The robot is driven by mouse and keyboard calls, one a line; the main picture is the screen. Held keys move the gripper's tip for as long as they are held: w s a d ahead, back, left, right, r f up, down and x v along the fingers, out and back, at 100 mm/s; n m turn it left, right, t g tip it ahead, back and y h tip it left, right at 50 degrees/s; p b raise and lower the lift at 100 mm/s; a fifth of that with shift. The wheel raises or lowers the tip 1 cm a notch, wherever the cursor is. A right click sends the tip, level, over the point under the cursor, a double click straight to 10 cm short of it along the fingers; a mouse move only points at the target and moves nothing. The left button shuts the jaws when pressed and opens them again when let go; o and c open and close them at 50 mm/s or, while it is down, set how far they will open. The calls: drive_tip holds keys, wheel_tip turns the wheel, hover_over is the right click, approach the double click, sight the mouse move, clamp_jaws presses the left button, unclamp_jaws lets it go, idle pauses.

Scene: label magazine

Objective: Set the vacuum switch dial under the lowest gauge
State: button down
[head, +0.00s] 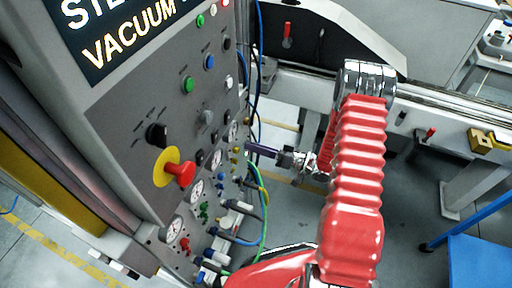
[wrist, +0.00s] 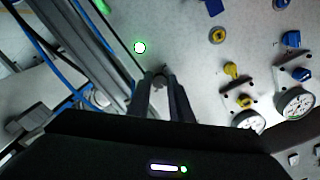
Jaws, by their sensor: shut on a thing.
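The tilted grey control panel (head: 130,110) fills the left of the head view. A diagonal row of white gauges runs down it; the lowest gauge (head: 174,228) has a small red dial (head: 185,243) just below it. My gripper (head: 250,146) is at the panel's right edge, near the upper gauge (head: 232,130) and well away from the lowest one. In the wrist view its dark fingers (wrist: 160,84) are close together on a small grey round piece (wrist: 159,79), partly hidden between them; I cannot tell what it is. The red dial is not seen in the wrist view.
A red emergency knob (head: 181,174) sticks out from the panel. Blue, green and yellow hoses (head: 262,215) hang along its right edge. The wrist view shows yellow (wrist: 244,101) and blue (wrist: 301,74) dials beside two gauges. Open floor lies right of the panel.

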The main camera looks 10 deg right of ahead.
drive_tip(key=shift+s+f+n, duration=0.1)
drive_tip(key=shift+f+n, duration=0.05)
drive_tip(key=shift+n, duration=0.35)
drive_tip(key=c, duration=1.9)
unclamp_jaws()
drive_tip(key=o, duration=0.3)
drive_tip(key=shift+d, duration=0.1)
drive_tip(key=v, duration=1.3)
drive_tip(key=shift+s+d, duration=0.15)
drive_tip(key=shift+d, duration=0.1)
